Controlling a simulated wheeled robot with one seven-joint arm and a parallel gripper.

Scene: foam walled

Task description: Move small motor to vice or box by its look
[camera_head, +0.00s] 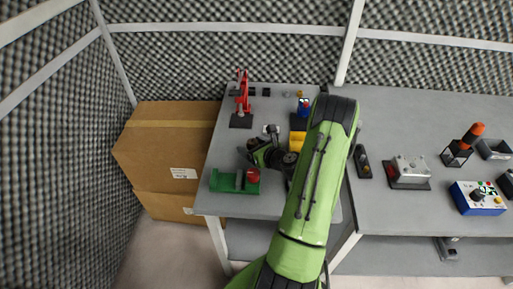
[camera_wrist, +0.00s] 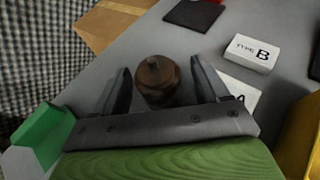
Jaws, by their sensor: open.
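The small motor (camera_wrist: 156,84) is a brown, rusty-looking cylinder with a short stub on top, upright on the grey table in the wrist view. In the head view my gripper (camera_head: 252,150) is low over the table, and I cannot make out the motor there. The green vice (camera_head: 232,182), with a red round part at its right end, is at the table's front edge; its corner shows in the wrist view (camera_wrist: 42,132).
A white block marked "TYPE B" (camera_wrist: 250,53) stands right of the motor. A yellow bin (camera_head: 297,141) is right of my gripper. A red press (camera_head: 242,103) stands at the back. Cardboard boxes (camera_head: 165,150) are left of the table. Another table (camera_head: 430,115) is at the right.

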